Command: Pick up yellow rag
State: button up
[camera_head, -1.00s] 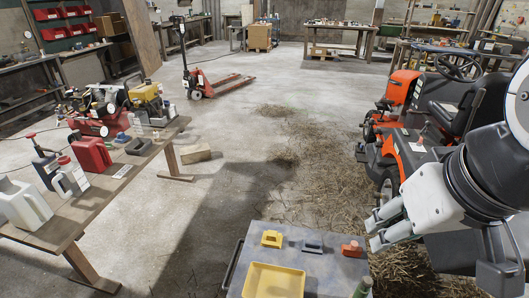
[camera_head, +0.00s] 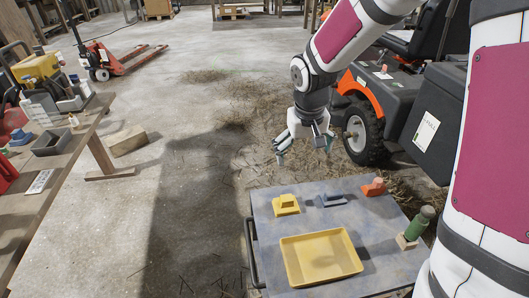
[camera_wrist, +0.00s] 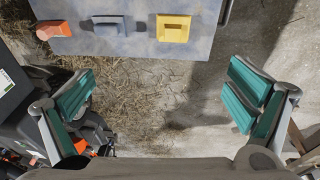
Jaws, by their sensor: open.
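A small yellow item with a raised top, which I take for the yellow rag (camera_head: 286,205), lies at the far left of the grey cart top (camera_head: 262,232). It also shows at the top of the wrist view (camera_wrist: 173,28). My gripper (camera_head: 304,150) is open and empty, pointing down above and beyond the cart's far edge. In the wrist view its green-padded fingers (camera_wrist: 160,105) are wide apart, with only floor and straw between them. The yellow item lies outside the fingers.
A blue-grey item (camera_head: 331,200) and an orange item (camera_head: 374,187) sit beside it. A yellow tray (camera_head: 321,259) lies nearer, and a green bottle (camera_head: 419,223) stands at the right. A mower (camera_head: 365,135) is behind.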

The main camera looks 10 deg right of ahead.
jog(key=y+b, duration=0.1)
jog(key=b, duration=0.3)
send_near(287, 198)
jog(key=shift+g, duration=0.3)
jog(key=f+b, duration=0.1)
jog(key=f, duration=0.1)
jog(key=f+b, duration=0.1)
jog(key=f, duration=0.1)
jog(key=w+f, duration=0.1)
jog(key=f, duration=0.1)
jog(key=shift+a+f+b, duration=0.2)
jog(key=shift+b, duration=0.2)
jog(key=shift+w+d+f+b, duration=0.15)
jog(key=shift+f+b, duration=0.3)
jog(key=shift+f, duration=0.5)
jog(key=shift+w+f+b, duration=0.15)
jog(key=shift+f+b, duration=0.25)
jog(key=shift+f, duration=0.6)
jog(key=shift+w+d+f+b, duration=0.15)
jog(key=shift+f+b, duration=0.3)
jog(key=shift+f, duration=0.5)
jog(key=shift+a, duration=0.1)
jog(key=shift+r, duration=0.1)
jog(key=c, duration=1.3)
